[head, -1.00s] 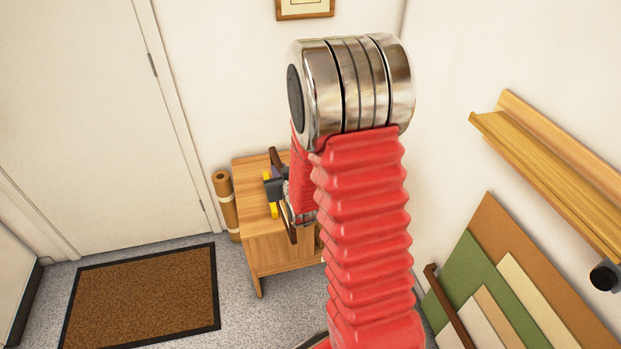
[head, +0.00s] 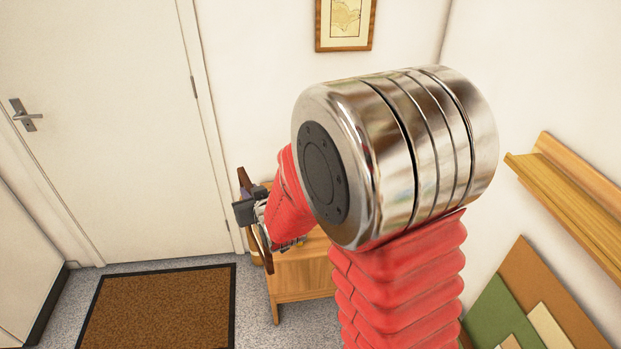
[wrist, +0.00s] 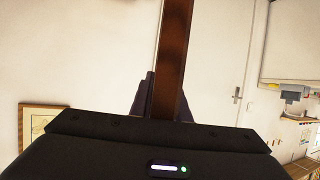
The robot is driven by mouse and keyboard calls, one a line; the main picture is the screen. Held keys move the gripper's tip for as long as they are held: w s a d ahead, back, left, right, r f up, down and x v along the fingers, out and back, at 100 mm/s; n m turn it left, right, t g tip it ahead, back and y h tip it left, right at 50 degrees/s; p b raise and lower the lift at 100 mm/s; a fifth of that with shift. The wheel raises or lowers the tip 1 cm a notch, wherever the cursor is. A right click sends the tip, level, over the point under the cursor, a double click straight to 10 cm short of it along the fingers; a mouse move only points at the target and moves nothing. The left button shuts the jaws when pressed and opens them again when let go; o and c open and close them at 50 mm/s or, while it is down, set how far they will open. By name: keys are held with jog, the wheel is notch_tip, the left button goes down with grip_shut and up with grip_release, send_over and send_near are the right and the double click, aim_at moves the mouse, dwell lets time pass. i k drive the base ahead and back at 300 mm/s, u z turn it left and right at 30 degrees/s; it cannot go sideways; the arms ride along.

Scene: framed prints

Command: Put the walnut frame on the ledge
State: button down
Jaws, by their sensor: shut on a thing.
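The walnut frame (head: 264,250) is dark brown and seen nearly edge-on in the head view, tilted, to the left of my arm. My gripper (head: 250,208) is shut on it near its middle and holds it in the air, in front of the wooden cabinet. In the wrist view the frame (wrist: 175,60) is a brown upright bar between the dark fingers of my gripper (wrist: 165,105). Its face is not visible. The ledge (head: 575,205) is a light wooden shelf on the right wall, far to the right of the frame; no print shows on its visible part.
My red arm hides much of the wooden cabinet (head: 302,276). Colored boards (head: 500,305) lean below the ledge. A framed print (head: 345,22) hangs on the back wall. A door (head: 100,120) and a brown doormat (head: 160,310) are at left.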

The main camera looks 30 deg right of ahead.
aim_at(600, 226)
jog(key=u, duration=0.3)
jog(key=k, duration=0.95)
jog(key=z, duration=0.75)
jog(key=i, duration=0.55)
jog(key=z, duration=0.25)
